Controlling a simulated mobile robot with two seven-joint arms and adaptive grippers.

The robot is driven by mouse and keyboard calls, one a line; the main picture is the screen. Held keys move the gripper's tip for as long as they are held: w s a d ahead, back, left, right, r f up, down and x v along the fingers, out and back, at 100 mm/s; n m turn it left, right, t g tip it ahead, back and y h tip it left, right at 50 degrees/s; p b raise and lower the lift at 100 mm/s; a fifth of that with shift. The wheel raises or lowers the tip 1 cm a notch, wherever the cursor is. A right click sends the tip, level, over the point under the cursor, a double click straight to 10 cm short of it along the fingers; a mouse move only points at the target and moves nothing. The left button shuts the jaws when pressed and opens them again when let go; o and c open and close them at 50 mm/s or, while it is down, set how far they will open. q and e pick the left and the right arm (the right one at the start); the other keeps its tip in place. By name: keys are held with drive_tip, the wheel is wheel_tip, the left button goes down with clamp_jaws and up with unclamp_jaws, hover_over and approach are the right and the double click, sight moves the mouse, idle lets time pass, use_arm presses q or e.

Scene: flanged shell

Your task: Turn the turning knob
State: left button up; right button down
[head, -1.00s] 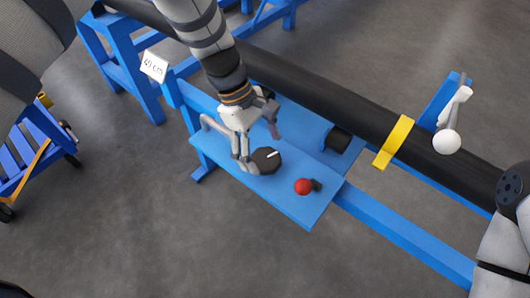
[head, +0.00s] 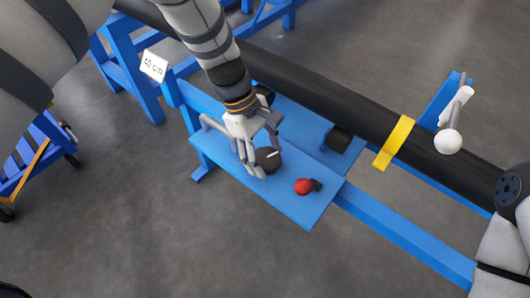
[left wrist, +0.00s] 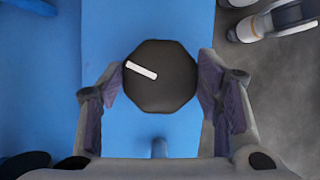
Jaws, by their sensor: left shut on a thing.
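The turning knob (head: 268,161) is a dark, many-sided disc with a white line on it, mounted on the blue plate (head: 225,158). My left gripper (head: 264,157) reaches down over it, with a finger on either side of it in the head view. In the left wrist view the knob (left wrist: 160,90) sits between the fingers of my left gripper (left wrist: 160,82), and its white line slants from upper left toward the middle. The left gripper is shut on the knob. My right gripper is not seen; only part of my right arm shows at the right edge.
A red ball-shaped knob (head: 303,186) is on the plate to the right. A grey bent handle (head: 218,130) stands at the plate's left. Behind runs a long black pipe (head: 310,95) with a yellow band (head: 394,143). A white ball lever (head: 448,141) is farther right.

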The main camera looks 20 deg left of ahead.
use_arm(q)
drive_tip(key=m+g, duration=0.1)
drive_tip(key=m, duration=0.2)
drive_tip(key=shift+f+m+y, duration=0.1)
drive_tip(key=shift+m+y, duration=0.2)
drive_tip(key=m+g+b, duration=0.1)
drive_tip(key=m, duration=0.2)
drive_tip(key=shift+m+y, duration=0.4)
drive_tip(key=m+y, duration=0.1)
drive_tip(key=m, duration=0.2)
drive_tip(key=m+g+y+b, duration=0.1)
drive_tip(key=m, duration=0.1)
drive_tip(key=shift+d+m, duration=0.1)
drive_tip(key=shift+m, duration=0.3)
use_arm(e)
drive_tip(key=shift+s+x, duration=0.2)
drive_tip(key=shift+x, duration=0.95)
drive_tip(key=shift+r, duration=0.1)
use_arm(q)
drive_tip(key=o, duration=1.2)
drive_tip(key=shift+c, duration=0.2)
drive_tip(key=shift+w, duration=0.1)
